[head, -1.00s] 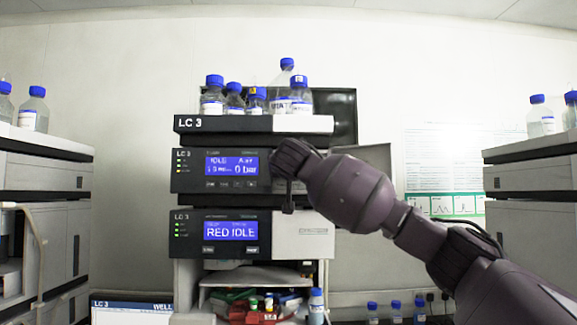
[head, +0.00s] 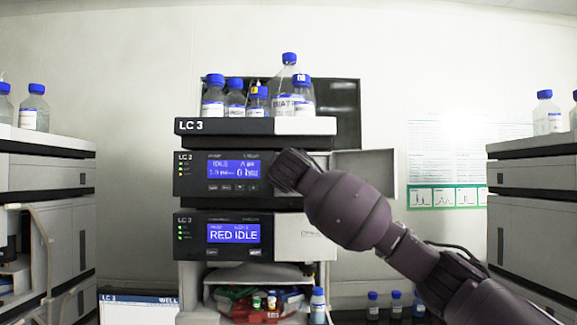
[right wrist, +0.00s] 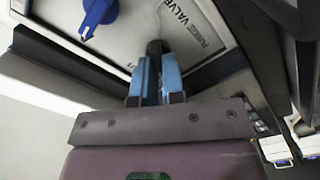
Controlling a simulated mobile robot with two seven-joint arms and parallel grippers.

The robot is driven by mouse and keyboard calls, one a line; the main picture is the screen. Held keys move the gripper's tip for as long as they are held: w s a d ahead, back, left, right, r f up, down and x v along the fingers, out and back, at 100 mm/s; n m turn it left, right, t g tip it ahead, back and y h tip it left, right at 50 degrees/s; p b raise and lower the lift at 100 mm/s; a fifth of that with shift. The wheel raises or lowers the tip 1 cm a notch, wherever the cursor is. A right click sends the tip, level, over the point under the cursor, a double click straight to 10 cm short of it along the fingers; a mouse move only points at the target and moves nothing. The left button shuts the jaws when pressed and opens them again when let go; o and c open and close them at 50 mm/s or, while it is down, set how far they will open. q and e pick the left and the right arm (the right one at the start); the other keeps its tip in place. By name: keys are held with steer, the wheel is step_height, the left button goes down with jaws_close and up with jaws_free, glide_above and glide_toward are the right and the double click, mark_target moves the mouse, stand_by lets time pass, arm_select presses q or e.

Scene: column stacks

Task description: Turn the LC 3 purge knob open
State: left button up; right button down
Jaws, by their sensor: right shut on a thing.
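The LC 3 stack stands in the middle of the head view, with its pump module (head: 190,178) below the bottle tray. My right gripper reaches the right part of this module; its fingers are hidden there behind my wrist. In the right wrist view my right gripper (right wrist: 157,62) has its blue fingers shut on a small dark knob (right wrist: 154,47), beside the printed words "PURGE VALVE" on a pale panel (right wrist: 175,15). A blue lever-like knob (right wrist: 97,14) sits on the same panel at upper left. How far the dark knob is turned cannot be told. My left gripper is out of view.
An open door flap (head: 365,172) stands out right of the module, close behind my arm. Blue-capped bottles (head: 235,98) stand in the top tray (head: 240,126). The lower module (head: 190,238) reads "RED IDLE". Other stacks stand at far left and right.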

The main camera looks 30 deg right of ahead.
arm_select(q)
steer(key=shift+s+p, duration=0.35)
arm_select(e)
steer(key=shift+f+n, duration=0.15)
steer(key=shift+n, duration=1.3)
steer(key=shift+f+n, duration=0.1)
steer(key=shift+n, duration=1.35)
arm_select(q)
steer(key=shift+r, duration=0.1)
arm_select(e)
steer(key=shift+a, duration=0.1)
steer(key=c, duration=1.2)
jaws_free()
arm_select(q)
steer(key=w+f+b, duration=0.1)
steer(key=b, duration=0.2)
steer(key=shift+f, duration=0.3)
arm_select(e)
steer(key=v, duration=1)
steer(key=shift+s+a, duration=0.15)
steer(key=shift+s, duration=0.2)
